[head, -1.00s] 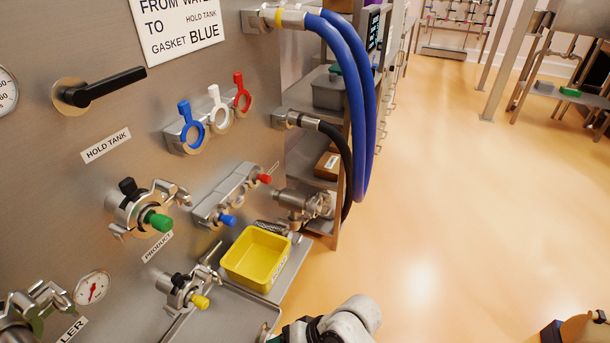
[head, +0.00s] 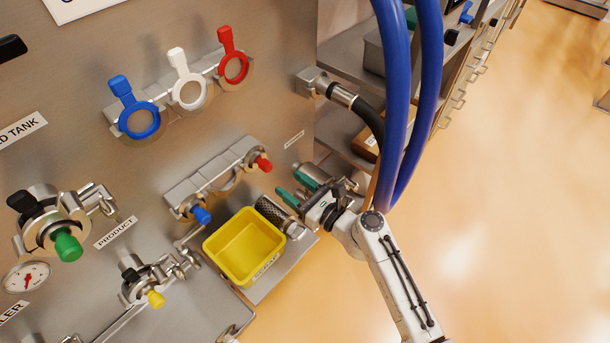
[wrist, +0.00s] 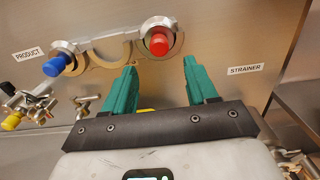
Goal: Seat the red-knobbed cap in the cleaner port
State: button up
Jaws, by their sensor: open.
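The red-knobbed cap (head: 263,163) sits at the right end of a steel rack (head: 215,172) on the panel. In the wrist view its red knob (wrist: 158,44) shows beyond and between my fingertips. My gripper (head: 289,181) is open and empty, with green fingers pointing at the panel, below and right of the cap. It also shows in the wrist view (wrist: 160,67), apart from the knob. A blue-knobbed cap (head: 201,214) is at the rack's left end; the middle place is empty.
A yellow bin (head: 215,246) stands on a ledge below the rack, beside a mesh cylinder (head: 272,211). Clamped ports with a green knob (head: 68,246) and yellow knob (head: 155,299) are left. Blue hoses (head: 394,100) hang right. Coloured gaskets (head: 188,92) hang above.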

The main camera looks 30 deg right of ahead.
aim_at(270, 169)
jog(key=shift+b+x, duration=0.65)
jog(key=shift+x, duration=4.3)
jog(key=shift+a+r, duration=0.1)
jog(key=shift+c, duration=0.3)
jog(key=c, duration=0.7)
